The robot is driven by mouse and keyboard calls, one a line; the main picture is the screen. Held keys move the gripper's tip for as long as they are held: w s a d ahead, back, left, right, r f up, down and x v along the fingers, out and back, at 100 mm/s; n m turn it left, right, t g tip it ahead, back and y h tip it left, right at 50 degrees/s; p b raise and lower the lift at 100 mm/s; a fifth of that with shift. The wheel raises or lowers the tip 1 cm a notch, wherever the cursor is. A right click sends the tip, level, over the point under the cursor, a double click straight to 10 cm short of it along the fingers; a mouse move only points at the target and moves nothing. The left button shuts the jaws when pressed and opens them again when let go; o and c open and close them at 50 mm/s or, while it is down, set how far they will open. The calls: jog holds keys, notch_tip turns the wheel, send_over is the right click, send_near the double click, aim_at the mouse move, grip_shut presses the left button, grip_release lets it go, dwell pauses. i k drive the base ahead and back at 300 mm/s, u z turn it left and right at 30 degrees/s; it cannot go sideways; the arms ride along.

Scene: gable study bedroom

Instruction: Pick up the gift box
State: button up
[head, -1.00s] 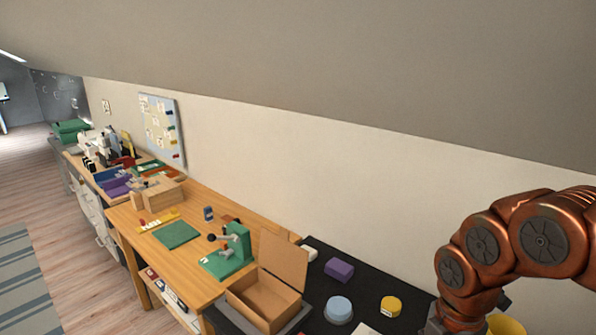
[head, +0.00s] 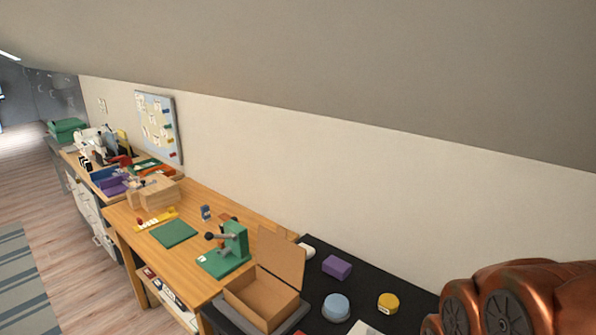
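No box in the head view is plainly marked as the gift box, so I cannot tell which it is. A small closed purple box (head: 337,266) lies on the black surface near the wall. A round light-blue box or tin (head: 336,307) sits in front of it. A brown cardboard box (head: 262,305) with its lid raised stands to the left. My copper arm fills the lower right corner. My gripper is out of view.
A round yellow item (head: 388,303) lies on the black surface (head: 310,283). A wooden workbench (head: 200,199) on the left holds a green press (head: 234,247) and a green mat (head: 174,233). The sloped ceiling hangs low over the wall. Wooden floor lies open at far left.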

aim_at(340, 269)
jog(key=u, duration=0.05)
jog(key=k, duration=0.5)
jog(key=u, duration=1.9)
jog(key=i, duration=1.2)
jog(key=z, duration=1.95)
